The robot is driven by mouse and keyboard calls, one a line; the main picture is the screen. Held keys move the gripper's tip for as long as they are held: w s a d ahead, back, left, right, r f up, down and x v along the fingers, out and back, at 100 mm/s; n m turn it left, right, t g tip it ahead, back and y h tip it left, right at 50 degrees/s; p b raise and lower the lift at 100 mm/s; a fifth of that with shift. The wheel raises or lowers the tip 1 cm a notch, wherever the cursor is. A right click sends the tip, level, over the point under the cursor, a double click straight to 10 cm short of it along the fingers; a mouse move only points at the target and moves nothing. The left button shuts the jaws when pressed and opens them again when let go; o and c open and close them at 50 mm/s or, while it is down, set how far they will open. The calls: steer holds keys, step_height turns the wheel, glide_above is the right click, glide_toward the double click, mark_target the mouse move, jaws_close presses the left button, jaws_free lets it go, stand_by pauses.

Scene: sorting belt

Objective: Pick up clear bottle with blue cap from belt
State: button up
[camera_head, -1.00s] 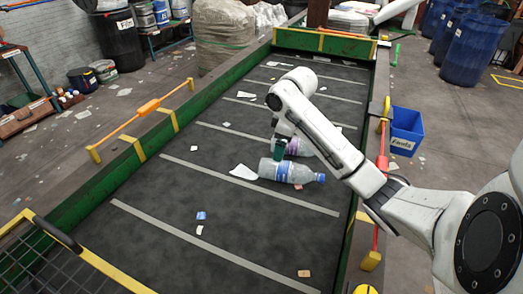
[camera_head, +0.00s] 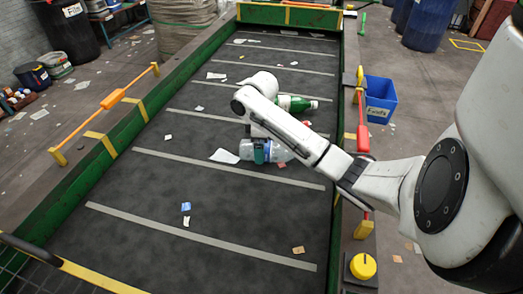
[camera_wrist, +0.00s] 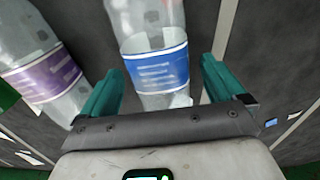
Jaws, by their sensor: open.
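The clear bottle with a blue label lies on its side on the belt, in the head view (camera_head: 278,152) under my forearm. In the wrist view the bottle (camera_wrist: 160,70) runs up between my gripper's two teal fingers. Its blue cap is hidden in the head view and out of the wrist picture. My gripper (camera_wrist: 158,75) is open, with one finger on each side of the bottle and a gap showing on both sides. In the head view my gripper (camera_head: 259,152) is at the bottle, partly covering it.
A clear bottle with a purple label (camera_wrist: 50,82) lies close on the left in the wrist view. A green bottle (camera_head: 297,103) lies farther along the belt (camera_head: 130,225). Paper scraps are scattered around. Green side walls edge the belt. A blue bin (camera_head: 377,100) stands to the right.

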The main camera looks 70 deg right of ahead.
steer(key=shift+f, duration=1.25)
steer(key=shift+c, duration=0.4)
steer(key=c, duration=0.9)
steer(key=shift+r, duration=0.1)
steer(key=shift+c, duration=0.2)
